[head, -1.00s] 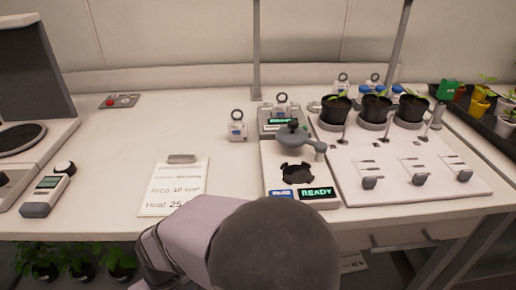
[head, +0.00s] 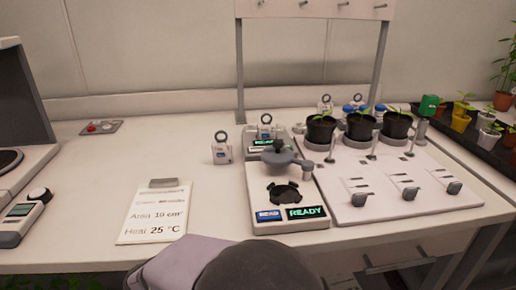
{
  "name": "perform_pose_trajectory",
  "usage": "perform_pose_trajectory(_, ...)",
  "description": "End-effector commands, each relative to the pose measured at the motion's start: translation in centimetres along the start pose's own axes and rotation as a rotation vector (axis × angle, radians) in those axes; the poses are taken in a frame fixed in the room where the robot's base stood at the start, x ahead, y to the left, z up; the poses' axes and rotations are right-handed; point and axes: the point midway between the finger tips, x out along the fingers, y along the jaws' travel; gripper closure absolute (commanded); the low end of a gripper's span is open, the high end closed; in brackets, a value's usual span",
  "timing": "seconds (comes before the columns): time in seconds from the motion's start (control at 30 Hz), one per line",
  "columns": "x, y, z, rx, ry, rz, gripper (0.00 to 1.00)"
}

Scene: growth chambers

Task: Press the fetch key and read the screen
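A white instrument (head: 290,228) with a dark round opening and a grey swing-aside lid (head: 283,158) stands at the middle of the bench. Its front edge carries a blue key (head: 269,216) with small lettering, too blurred to read surely. Beside the key, a dark screen (head: 307,212) shows READY in green. No key marked "fetch" is legible. Only part of my arm shows at the bottom edge, in front of the bench. My gripper is out of view, and nothing is seen touching the key.
A paper card (head: 156,215) reads Area 10 cm² and Heat 25 °C. A handheld meter (head: 22,217) lies at the left. A white panel (head: 385,200) with sliders and several potted seedlings stands right of the instrument. A small ringed weight (head: 222,150) stands behind.

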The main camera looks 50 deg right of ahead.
Motion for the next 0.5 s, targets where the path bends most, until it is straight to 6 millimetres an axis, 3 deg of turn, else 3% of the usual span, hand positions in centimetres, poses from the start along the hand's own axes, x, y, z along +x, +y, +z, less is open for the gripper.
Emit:
perform_pose_trajectory(0.03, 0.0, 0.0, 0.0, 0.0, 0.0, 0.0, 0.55)
perform_pose_trajectory(0.2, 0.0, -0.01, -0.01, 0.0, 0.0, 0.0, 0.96)
perform_pose_trajectory(0.23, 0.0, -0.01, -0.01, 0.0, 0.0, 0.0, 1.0)
perform_pose_trajectory(0.5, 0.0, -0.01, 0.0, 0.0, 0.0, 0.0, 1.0)
